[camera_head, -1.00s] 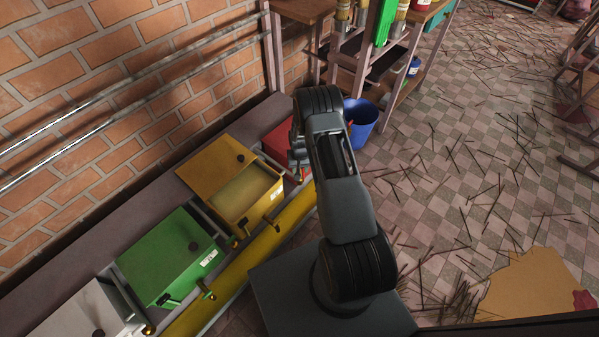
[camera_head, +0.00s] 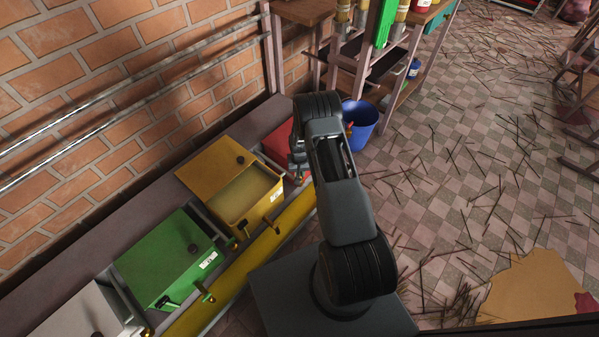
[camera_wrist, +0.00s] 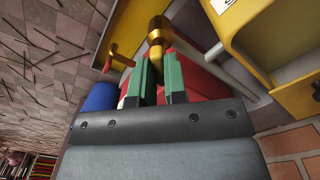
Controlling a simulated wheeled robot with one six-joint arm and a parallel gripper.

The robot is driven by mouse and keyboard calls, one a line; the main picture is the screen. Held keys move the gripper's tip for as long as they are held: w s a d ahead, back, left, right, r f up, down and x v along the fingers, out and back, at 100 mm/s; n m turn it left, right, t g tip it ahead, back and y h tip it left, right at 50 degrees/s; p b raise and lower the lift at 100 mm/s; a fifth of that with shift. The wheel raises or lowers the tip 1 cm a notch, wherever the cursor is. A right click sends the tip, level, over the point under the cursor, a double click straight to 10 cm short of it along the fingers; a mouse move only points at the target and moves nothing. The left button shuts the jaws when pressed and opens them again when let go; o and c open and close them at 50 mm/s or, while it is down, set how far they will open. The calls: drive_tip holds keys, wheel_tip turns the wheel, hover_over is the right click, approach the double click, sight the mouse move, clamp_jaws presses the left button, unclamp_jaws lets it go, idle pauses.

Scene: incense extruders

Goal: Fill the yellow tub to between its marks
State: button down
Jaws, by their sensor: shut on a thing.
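The yellow tub (camera_head: 240,222) stands in the row by the brick wall, its lid (camera_head: 208,168) slid partly aside. Pale yellowish material or floor (camera_head: 245,192) shows inside; no level marks can be made out. A white label is on its front. In the wrist view part of a yellow box (camera_wrist: 285,60) shows at the right. My gripper (camera_wrist: 158,62), with green fingers, is shut on a brass tap handle (camera_wrist: 158,28), just beyond the fingertips. Which tub this handle serves is unclear.
The green tub (camera_head: 165,262) and a white tub (camera_head: 80,315) stand at lower left. A long yellow panel (camera_head: 255,262) runs along the row's front. A blue bucket (camera_head: 363,118) stands beyond my arm. Thin sticks litter the tiled floor.

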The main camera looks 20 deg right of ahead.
drive_tip(key=shift+f+m+b, duration=0.1)
drive_tip(key=shift+m+b, duration=0.35)
drive_tip(key=shift+m, duration=0.15)
drive_tip(key=shift+m+b, duration=0.3)
drive_tip(key=shift+m, duration=0.8)
drive_tip(key=c, duration=1.2)
unclamp_jaws()
drive_tip(key=shift+o, duration=0.2)
drive_tip(key=shift+r, duration=0.2)
wheel_tip(320, 180, up, 14)
drive_tip(key=p, duration=0.4)
drive_tip(key=shift+f, duration=0.15)
